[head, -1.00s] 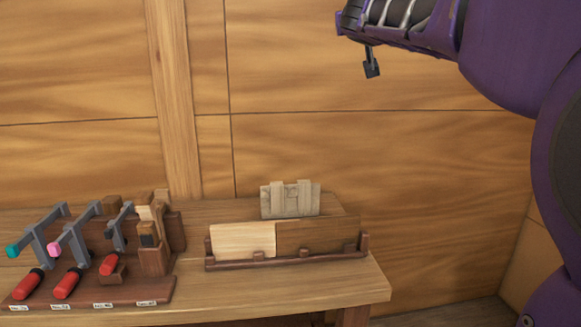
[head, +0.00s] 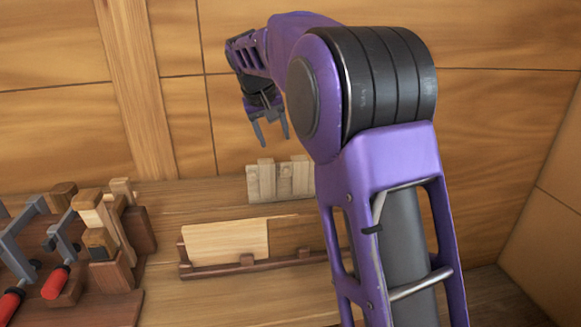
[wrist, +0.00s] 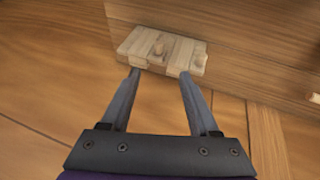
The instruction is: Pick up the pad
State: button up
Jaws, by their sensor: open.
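The likely pad is a pale, striped wooden block with raised blocks on it (head: 280,181), at the back of the bench behind a rack. Its right end is hidden by my arm in the head view. In the wrist view the block (wrist: 150,45) lies just beyond my fingertips. My gripper (head: 273,139) points down above the block, open and empty. In the wrist view its two fingers (wrist: 160,72) are apart, with tips overlapping the block's near edge. I cannot tell whether they touch it.
A low rack (head: 214,269) in front holds a light board (head: 228,242) and a darker board (head: 291,233). Clamps with red handles (head: 55,283) and wooden blocks (head: 97,215) stand at the left. A plank wall (head: 170,60) rises behind the bench.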

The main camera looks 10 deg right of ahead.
jog(key=b, duration=0.1)
send_near(286, 172)
jog(key=x, duration=0.5)
jog(key=shift+w+a+f, duration=0.1)
jog(key=shift+d+b+x, duration=0.2)
jog(key=shift+b+x, duration=0.35)
jog(key=shift+x, duration=2.35)
grip_shut()
